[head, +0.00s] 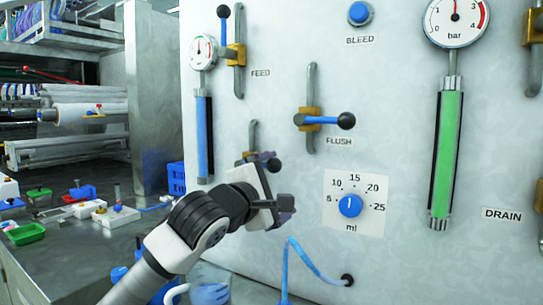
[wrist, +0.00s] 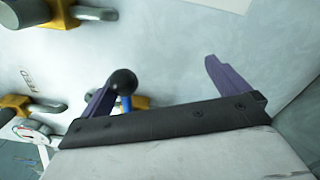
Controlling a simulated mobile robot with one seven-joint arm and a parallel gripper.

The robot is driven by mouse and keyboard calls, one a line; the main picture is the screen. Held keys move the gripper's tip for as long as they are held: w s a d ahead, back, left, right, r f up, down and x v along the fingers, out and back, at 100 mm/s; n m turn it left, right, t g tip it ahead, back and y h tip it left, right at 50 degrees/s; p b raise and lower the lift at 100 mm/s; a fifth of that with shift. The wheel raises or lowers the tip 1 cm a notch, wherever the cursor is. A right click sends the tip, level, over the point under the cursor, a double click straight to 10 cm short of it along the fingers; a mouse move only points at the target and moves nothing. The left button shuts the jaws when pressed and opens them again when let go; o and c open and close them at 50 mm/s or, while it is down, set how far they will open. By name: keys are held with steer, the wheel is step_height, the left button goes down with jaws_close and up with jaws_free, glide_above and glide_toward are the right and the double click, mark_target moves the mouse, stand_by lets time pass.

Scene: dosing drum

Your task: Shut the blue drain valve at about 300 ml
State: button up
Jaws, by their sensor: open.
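In the head view, my gripper (head: 273,190) is open in front of the panel, before a partly hidden valve slot (head: 253,138). In the wrist view, a black ball knob (wrist: 122,82) on a blue lever (wrist: 126,103) shows near the left finger of my gripper (wrist: 165,88); contact cannot be told. This valve's label is hidden. A DRAIN label (head: 502,215) is at the right, beside a brass valve block (head: 540,196) cut off by the picture edge. A clear container (head: 212,284) with something blue stands low behind my arm; its level is unreadable.
A FLUSH valve (head: 310,120) has its blue lever pointing right. A dial marked ml (head: 350,205) sits right of my gripper. A blue hose (head: 300,255) runs from a port below it. Sight tubes are blue (head: 204,135) and green (head: 447,150). A cluttered bench (head: 75,245) is left.

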steer(key=shift+f, duration=0.2)
steer(key=shift+s+d+f+b, duration=0.1)
steer(key=shift+f+b, duration=0.4)
steer(key=shift+b, duration=0.45)
steer(key=shift+w+a+r, duration=0.2)
steer(key=shift+a+r, duration=0.05)
steer(key=shift+r, duration=0.45)
steer(key=b+v, duration=0.2)
steer(key=v, duration=0.7)
